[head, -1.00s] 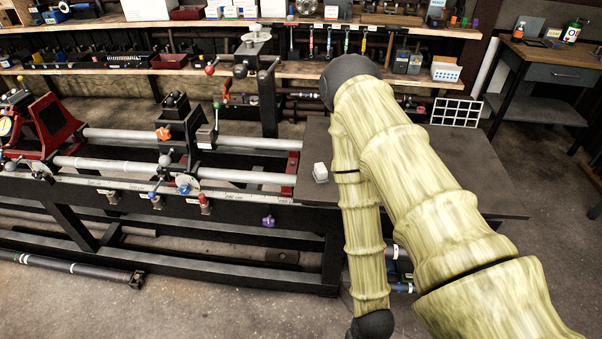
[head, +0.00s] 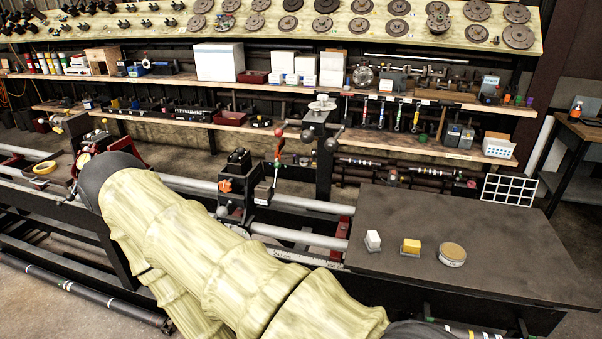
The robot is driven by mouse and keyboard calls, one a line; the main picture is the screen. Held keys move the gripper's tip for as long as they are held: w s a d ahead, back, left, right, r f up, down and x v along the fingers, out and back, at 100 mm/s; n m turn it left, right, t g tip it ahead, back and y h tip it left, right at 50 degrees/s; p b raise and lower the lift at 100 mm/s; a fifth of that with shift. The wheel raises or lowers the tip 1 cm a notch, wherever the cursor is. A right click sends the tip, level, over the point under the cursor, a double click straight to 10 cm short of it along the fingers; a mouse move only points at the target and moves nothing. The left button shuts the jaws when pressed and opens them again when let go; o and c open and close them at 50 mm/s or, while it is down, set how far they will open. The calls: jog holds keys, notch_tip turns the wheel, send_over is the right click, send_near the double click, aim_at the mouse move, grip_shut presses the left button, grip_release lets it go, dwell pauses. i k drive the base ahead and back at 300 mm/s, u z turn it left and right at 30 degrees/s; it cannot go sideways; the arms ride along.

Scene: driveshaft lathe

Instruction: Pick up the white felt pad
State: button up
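A small white block (head: 373,239), which looks like the white felt pad, sits on a small base near the left side of the dark tabletop (head: 480,225). A yellow block (head: 411,246) on a similar base is to its right, and a round tan-topped tin (head: 452,254) is further right. My arm, in a pale yellow sleeve, crosses the lower left and middle of the head view, left of the white block and apart from it. My gripper is not visible in the head view.
The lathe bed with its rails (head: 290,200) and a black tool post (head: 238,178) lies left of the tabletop. A white wire rack (head: 508,190) stands behind it. Shelves with tools and boxes run along the back. The tabletop's right part is clear.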

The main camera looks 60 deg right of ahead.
aim_at(372, 240)
jog(key=u, duration=0.6)
jog(key=i, duration=1.85)
jog(key=z, duration=3.7)
jog(key=i, duration=0.45)
jog(key=z, duration=0.05)
